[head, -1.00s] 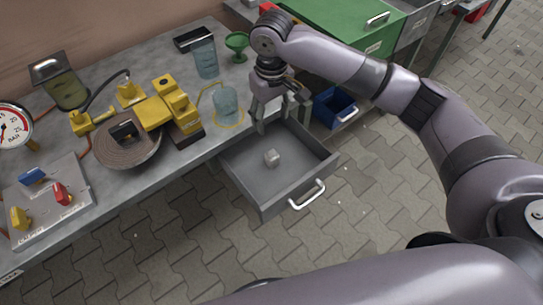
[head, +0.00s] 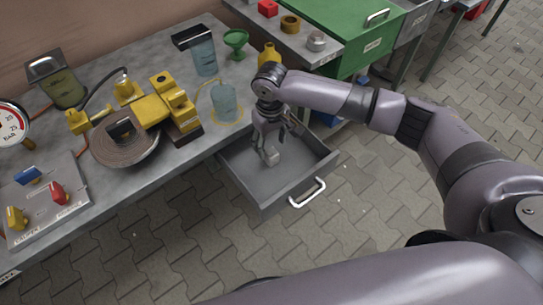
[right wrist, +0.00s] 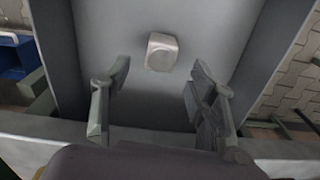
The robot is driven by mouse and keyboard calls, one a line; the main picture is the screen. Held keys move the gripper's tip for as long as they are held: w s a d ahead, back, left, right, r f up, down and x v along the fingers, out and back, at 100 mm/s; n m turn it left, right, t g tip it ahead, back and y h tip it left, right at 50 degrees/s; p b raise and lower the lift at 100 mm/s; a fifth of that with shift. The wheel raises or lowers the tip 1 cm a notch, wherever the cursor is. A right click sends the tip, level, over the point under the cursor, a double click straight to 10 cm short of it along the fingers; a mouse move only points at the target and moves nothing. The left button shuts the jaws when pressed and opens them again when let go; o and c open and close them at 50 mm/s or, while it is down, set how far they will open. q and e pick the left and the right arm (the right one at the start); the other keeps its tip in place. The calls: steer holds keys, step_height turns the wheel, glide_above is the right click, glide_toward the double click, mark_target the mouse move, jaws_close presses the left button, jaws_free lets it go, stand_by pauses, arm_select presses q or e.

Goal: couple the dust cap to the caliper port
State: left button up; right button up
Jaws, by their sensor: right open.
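A small pale grey block-like piece, apparently the dust cap (head: 272,158), lies on the floor of the open grey drawer (head: 262,198). It also shows in the right wrist view (right wrist: 162,52), with a round face on one side. My right gripper (head: 268,149) points down into the drawer at the cap. In the right wrist view its fingers (right wrist: 160,72) are spread, with the cap beyond the tips and nothing between them. The yellow caliper (head: 160,112) sits on the bench by the brown disc (head: 125,150); I cannot make out its port clearly. My left gripper is not in view.
On the bench are a glass beaker (head: 224,101), a green funnel (head: 236,42) and a valve panel (head: 45,205). A blue bin (head: 325,118) is beside the drawer. A yellow bottle (head: 269,55) stands behind my wrist.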

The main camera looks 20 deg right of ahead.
mark_target(272, 152)
steer(key=shift+s+f, duration=0.2)
steer(key=shift+f, duration=2.4)
steer(key=c, duration=1.2)
steer(key=shift+o, duration=0.2)
step_height(272, 152, up, 20)
steer(key=p, duration=0.1)
steer(key=s+d+r+m, duration=0.2)
steer(key=s+d+m, duration=0.1)
steer(key=s, duration=1.1)
steer(key=shift+d+r, duration=0.15)
steer(key=shift+d, duration=0.3)
